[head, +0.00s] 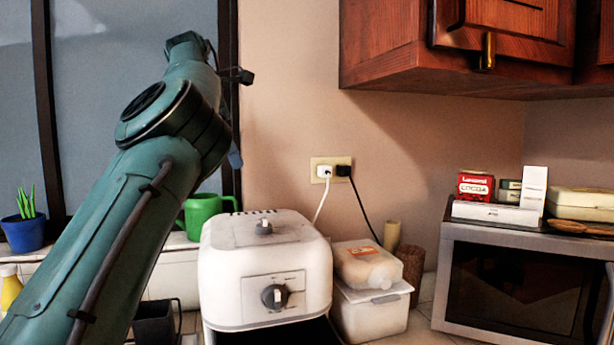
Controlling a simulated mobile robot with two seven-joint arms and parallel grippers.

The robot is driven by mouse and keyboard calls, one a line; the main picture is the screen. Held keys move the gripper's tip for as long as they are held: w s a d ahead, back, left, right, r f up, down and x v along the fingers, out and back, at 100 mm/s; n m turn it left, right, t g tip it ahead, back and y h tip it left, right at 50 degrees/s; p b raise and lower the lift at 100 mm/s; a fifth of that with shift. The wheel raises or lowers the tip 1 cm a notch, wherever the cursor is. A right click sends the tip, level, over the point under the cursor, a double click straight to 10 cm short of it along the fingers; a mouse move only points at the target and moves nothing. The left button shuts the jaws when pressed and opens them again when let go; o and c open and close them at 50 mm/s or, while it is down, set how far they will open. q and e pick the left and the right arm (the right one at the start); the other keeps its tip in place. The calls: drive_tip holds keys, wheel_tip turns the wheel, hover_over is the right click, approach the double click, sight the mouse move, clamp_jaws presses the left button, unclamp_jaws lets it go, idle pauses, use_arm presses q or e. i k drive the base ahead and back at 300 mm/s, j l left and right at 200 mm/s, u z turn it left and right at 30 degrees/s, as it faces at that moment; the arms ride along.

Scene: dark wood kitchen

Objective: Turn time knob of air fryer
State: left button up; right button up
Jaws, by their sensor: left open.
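The air fryer (222,262) is a white rounded box on the counter at the lower middle. It has a dark knob on its front panel (275,296) and a smaller knob on its top (264,227). I cannot tell from markings which one is the time knob. My left arm rises from the lower left and bends over at the top. My left gripper (235,157) hangs mostly hidden behind the arm, above and left of the air fryer, apart from both knobs. It is open, and I see nothing in it. My right gripper is out of view.
A green mug (205,212) stands behind the fryer's left side. A lidded white container (370,312) with a bag on it stands close on the right. Further right is a microwave (520,290). Cabinets (450,50) hang upper right. The space above the fryer is clear.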

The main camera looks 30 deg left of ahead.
sight(275, 297)
drive_tip(key=k+l, duration=0.35)
drive_tip(key=l, duration=0.2)
drive_tip(key=k+l, duration=0.35)
drive_tip(key=l, duration=0.15)
drive_tip(key=k+l, duration=0.35)
drive_tip(key=l, duration=0.2)
